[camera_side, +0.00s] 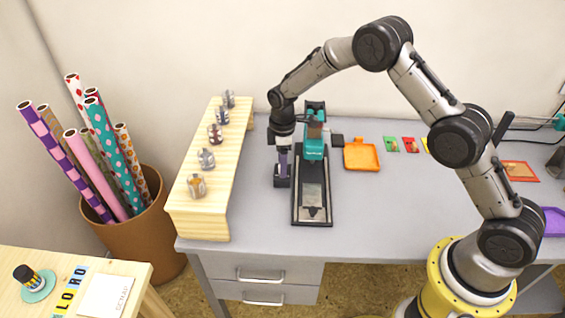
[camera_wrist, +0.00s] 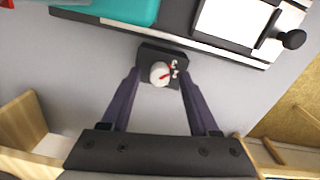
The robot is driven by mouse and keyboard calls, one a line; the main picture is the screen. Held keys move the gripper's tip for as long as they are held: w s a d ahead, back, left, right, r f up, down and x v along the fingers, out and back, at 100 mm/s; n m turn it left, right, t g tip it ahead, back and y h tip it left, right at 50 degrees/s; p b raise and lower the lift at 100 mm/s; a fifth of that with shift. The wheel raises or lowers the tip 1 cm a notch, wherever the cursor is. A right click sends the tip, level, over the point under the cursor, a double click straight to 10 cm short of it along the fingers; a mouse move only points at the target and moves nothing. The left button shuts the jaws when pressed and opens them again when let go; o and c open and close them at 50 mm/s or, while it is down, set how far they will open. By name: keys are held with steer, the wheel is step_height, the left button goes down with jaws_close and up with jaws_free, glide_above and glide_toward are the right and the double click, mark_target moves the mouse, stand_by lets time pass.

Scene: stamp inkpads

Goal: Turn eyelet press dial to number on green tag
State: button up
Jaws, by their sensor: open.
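The eyelet press (camera_side: 314,150) is teal on a long black base on the grey table. Just left of its base is a small black box (camera_side: 282,183). The wrist view shows a round white dial (camera_wrist: 159,73) with a red pointer on this box, with small pale marks beside it too small to read. My gripper (camera_side: 283,168) points down over the box; in the wrist view its purple fingers (camera_wrist: 160,80) are open, one on each side of the dial. I cannot tell whether they touch the box. A green tag (camera_side: 391,144) lies at the back; its number is unreadable.
Red (camera_side: 409,145) and yellow tags lie beside the green one. An orange tray (camera_side: 361,155) is right of the press. A wooden shelf (camera_side: 196,221) with several small jars stands close on the left. The front table right of the press is clear.

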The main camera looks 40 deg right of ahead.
steer(key=shift+f, duration=0.1)
jaws_close()
stand_by(0.3)
steer(key=shift+m, duration=0.3)
steer(key=m, duration=0.4)
steer(key=shift+m, duration=2)
jaws_free()
